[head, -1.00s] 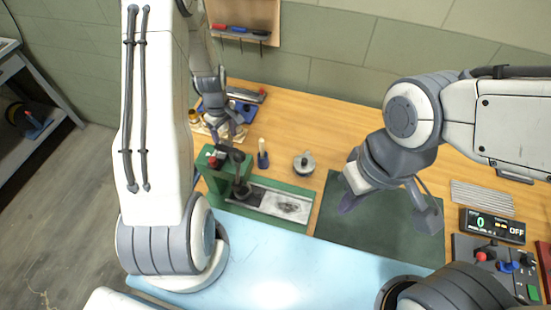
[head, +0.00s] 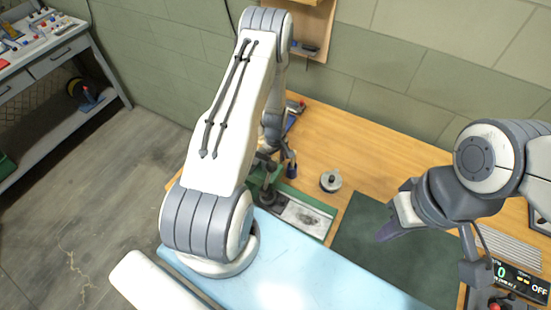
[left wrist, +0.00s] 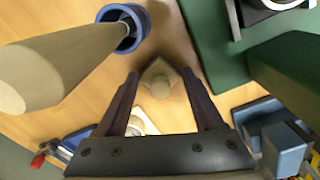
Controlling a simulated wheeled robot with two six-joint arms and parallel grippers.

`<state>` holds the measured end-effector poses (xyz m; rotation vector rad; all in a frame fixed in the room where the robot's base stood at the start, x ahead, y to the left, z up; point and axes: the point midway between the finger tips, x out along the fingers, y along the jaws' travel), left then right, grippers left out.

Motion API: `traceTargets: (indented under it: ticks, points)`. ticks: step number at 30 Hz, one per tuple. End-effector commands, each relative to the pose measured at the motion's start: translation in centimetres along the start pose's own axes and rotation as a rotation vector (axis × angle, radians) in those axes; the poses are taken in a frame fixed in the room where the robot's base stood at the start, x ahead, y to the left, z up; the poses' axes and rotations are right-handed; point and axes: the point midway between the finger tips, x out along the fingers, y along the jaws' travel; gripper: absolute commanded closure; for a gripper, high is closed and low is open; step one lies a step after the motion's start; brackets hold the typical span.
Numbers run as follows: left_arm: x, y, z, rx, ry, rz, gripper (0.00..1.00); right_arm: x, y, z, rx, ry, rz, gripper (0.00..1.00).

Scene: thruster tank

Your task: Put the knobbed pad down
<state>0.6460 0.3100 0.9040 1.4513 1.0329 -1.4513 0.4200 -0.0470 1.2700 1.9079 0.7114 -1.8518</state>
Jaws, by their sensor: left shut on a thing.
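The knobbed pad (left wrist: 147,72), a small tan square with a round knob, shows between my left fingertips in the left wrist view. My left gripper (left wrist: 160,74) is shut on it, with one dark finger at each side. In the head view my left arm hides most of that gripper and I cannot make out the pad. How far the pad is above the wooden bench (head: 375,150) is hard to tell. My right gripper (head: 430,253) is open and empty over the dark green mat (head: 365,225).
A round metal piece (head: 330,181) stands on the bench by the green fixture with a grey plate (head: 303,217).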

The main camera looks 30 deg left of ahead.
Motion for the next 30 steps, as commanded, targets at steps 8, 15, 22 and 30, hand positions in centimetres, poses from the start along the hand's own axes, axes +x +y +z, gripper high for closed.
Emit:
traceTargets:
  ticks: [8, 15, 22, 30]
  points:
    - [0.2, 0.1, 0.0, 0.002, 0.001, 0.001, 0.83, 0.1, 0.0, 0.0, 0.000, 0.000, 0.000, 1.00]
    - [0.4, 0.1, 0.0, 0.002, 0.000, 0.000, 0.01, 0.3, 0.0, 0.0, 0.000, 0.000, 0.000, 1.00]
    - [0.4, 0.1, 0.0, 0.002, 0.000, 0.000, 0.01, 0.3, 0.0, 0.0, 0.000, 0.000, 0.000, 1.00]
    - [-1.3, 0.2, -0.1, 0.002, 0.003, 0.004, 0.01, 0.9, 0.1, 0.1, 0.000, 0.000, 0.000, 1.00]
